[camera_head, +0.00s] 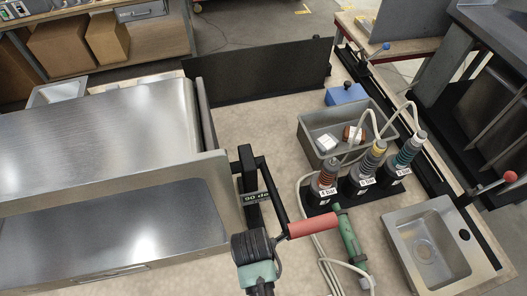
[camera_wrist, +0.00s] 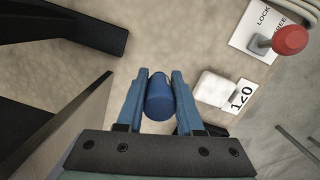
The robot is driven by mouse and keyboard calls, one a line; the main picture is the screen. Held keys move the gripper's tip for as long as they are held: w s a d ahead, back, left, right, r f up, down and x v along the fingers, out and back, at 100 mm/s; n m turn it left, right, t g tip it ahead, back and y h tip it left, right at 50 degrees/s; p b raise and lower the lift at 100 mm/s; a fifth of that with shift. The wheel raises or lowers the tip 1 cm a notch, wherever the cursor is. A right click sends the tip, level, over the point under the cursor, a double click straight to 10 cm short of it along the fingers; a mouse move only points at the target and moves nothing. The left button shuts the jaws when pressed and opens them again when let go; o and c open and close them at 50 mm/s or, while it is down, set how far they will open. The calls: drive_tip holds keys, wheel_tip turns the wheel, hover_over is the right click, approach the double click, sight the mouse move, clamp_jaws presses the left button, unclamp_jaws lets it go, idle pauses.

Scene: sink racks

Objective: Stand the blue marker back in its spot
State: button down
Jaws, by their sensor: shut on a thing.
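In the wrist view, my gripper (camera_wrist: 160,80) has its two blue fingers closed on the sides of a blue cylinder (camera_wrist: 159,98), seen nearly end-on. It looks like the blue marker. Pale mottled surface shows beyond the fingertips; I cannot tell how far below it is. I cannot make out my gripper or the marker for certain in the head view. I cannot identify the marker's spot in either view.
In the wrist view, a red knob (camera_wrist: 289,40), a white block (camera_wrist: 216,88) and a "120" label (camera_wrist: 241,96) lie right. The head view shows a grey tray (camera_head: 309,127), several hosed tools, a green tool (camera_head: 350,240), a small sink (camera_head: 407,236) and a black panel (camera_head: 260,72).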

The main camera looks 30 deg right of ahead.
drive_tip(key=shift+f, duration=3.55)
drive_tip(key=shift+f, duration=0.1)
drive_tip(key=c, duration=0.5)
unclamp_jaws()
drive_tip(key=shift+c, duration=0.2)
drive_tip(key=r, duration=0.4)
drive_tip(key=a+r, duration=0.1)
drive_tip(key=r, duration=0.7)
drive_tip(key=shift+a+r+p, duration=0.1)
drive_tip(key=shift+a+p, duration=0.15)
drive_tip(key=shift+p, duration=0.05)
